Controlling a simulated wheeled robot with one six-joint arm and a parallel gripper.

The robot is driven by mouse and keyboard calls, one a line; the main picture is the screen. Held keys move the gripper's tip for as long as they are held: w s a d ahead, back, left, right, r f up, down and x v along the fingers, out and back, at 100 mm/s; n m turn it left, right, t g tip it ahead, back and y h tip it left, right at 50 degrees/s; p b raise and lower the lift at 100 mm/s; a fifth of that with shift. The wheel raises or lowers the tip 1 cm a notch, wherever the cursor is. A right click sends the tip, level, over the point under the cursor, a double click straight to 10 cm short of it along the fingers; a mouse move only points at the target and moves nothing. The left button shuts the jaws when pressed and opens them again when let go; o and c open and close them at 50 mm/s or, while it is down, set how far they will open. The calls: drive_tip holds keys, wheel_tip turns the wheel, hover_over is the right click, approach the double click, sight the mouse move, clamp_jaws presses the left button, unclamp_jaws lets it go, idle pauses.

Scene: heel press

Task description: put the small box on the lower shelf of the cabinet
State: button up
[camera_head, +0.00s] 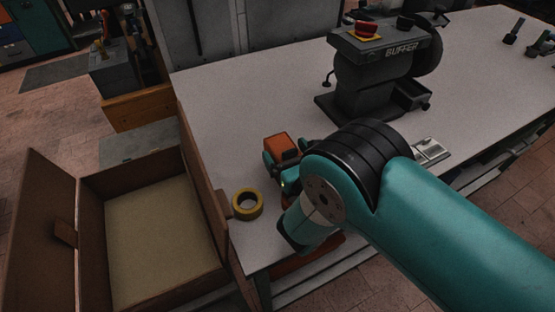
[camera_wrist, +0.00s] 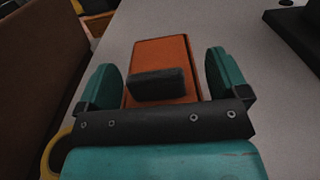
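The small box, orange with a dark block on its face, sits at the table's left side (camera_head: 277,143). In the wrist view the orange box (camera_wrist: 162,54) lies between my gripper's fingers. My gripper (camera_wrist: 163,78) is open, with a teal finger on each side of the box and narrow gaps showing. In the head view my gripper (camera_head: 283,160) is partly hidden by my wrist. A brown cabinet (camera_head: 90,200) with its doors swung open stands at left. Its beige inner surface shows from above; I cannot tell its shelves apart.
A yellow tape roll (camera_head: 235,205) lies on the pale table (camera_head: 215,110) near its left edge, beside an open cabinet door. A dark buffer machine (camera_head: 370,75) with a red button stands farther back. The table's far left is clear.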

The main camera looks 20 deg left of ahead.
drive_tip(key=c, duration=1.1)
drive_tip(key=shift+r, duration=0.1)
